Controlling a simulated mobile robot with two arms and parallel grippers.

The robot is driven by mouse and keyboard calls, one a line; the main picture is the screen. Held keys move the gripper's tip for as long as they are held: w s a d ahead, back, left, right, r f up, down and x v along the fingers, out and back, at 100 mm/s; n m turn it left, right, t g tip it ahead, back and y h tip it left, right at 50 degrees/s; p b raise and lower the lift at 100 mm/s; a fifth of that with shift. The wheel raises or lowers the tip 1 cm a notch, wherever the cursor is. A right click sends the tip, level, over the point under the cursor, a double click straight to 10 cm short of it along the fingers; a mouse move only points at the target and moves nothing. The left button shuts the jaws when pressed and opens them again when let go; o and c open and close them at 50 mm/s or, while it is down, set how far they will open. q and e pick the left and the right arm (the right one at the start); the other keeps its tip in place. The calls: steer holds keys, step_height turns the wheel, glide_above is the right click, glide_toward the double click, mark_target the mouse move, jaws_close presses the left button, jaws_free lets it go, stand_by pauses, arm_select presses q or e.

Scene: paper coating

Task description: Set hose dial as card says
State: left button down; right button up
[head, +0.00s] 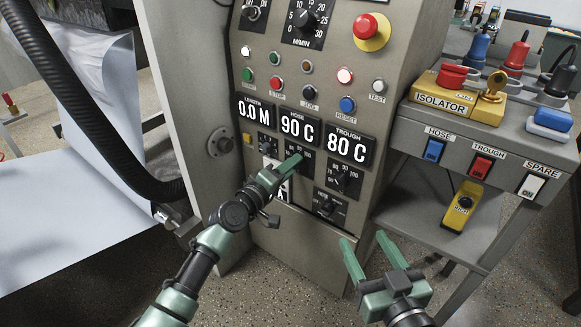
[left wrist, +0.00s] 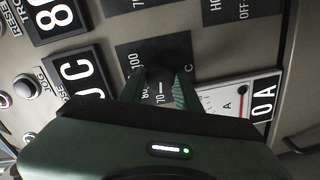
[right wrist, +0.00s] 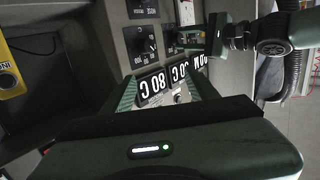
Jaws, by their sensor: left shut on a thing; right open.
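The hose display (head: 299,127) reads 90 C. The hose dial below it is mostly hidden in the head view by my left gripper (head: 291,163). In the left wrist view the dark dial knob (left wrist: 160,76) sits between the fingers, with scale numbers such as 70, 80 and 100 around it; its pointer cannot be read. My left gripper is shut on this knob. My right gripper (head: 366,246) is open and empty, low in front of the cabinet.
The trough display (head: 348,147) reads 80 C, with its dial (head: 343,178) below. Another dial (head: 326,206) is lower down. Buttons and a red emergency stop (head: 371,31) are above. A side bench (head: 468,140) with isolator and switches stands right; a black hose (head: 95,110) hangs left.

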arm_select(q)
steer(key=shift+f, duration=0.1)
steer(key=c, duration=1)
jaws_free()
arm_select(e)
steer(key=shift+r, duration=0.15)
arm_select(q)
steer(key=shift+s+a, duration=0.1)
arm_select(e)
steer(key=shift+w+a+r, duration=0.1)
arm_select(q)
steer(key=p+v, duration=0.2)
steer(key=v, duration=0.5)
steer(key=shift+s, duration=0.3)
arm_select(e)
steer(key=s+d+f+g+h, duration=0.1)
steer(key=s+f+g, duration=0.3)
steer(key=f, duration=0.5)
steer(key=shift+s+d+g+h, duration=0.25)
steer(key=shift+d+g+h, duration=0.05)
steer(key=shift+d+g, duration=0.5)
arm_select(q)
steer(key=shift+a, duration=0.15)
